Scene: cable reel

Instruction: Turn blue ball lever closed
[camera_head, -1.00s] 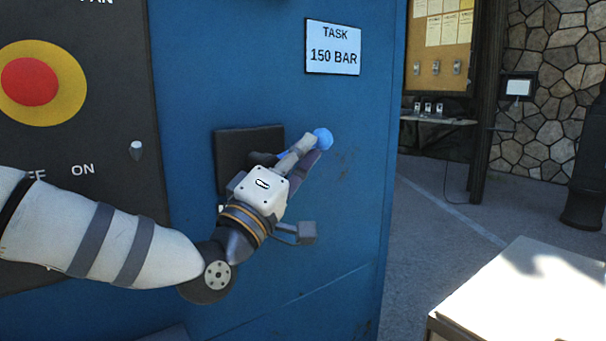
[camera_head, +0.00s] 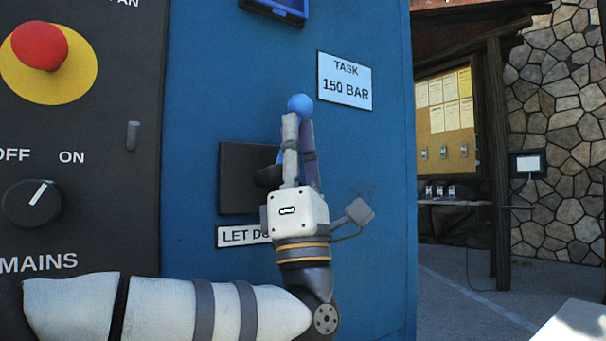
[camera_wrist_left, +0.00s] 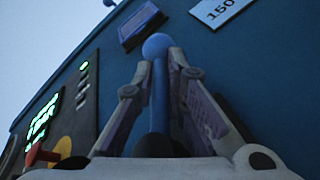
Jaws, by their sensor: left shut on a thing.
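The blue ball lever (camera_head: 300,105) stands out from a black plate (camera_head: 236,180) on the blue cabinet, its ball just above my fingertips. In the left wrist view its blue shaft (camera_wrist_left: 159,100) runs up between the two fingers to the ball. My left gripper (camera_head: 298,122) points upward and is shut on the lever, one finger on each side; it also shows in the left wrist view (camera_wrist_left: 160,66). The lever's lower end is hidden behind the gripper. My right gripper is not in view.
A "150 BAR" sign (camera_head: 344,81) is right of the ball. A partly covered "LET DOWN" label (camera_head: 232,236) sits below the plate. The control panel (camera_head: 110,215) with red button (camera_head: 40,46) and knob (camera_head: 33,203) is left. Open floor lies right of the cabinet.

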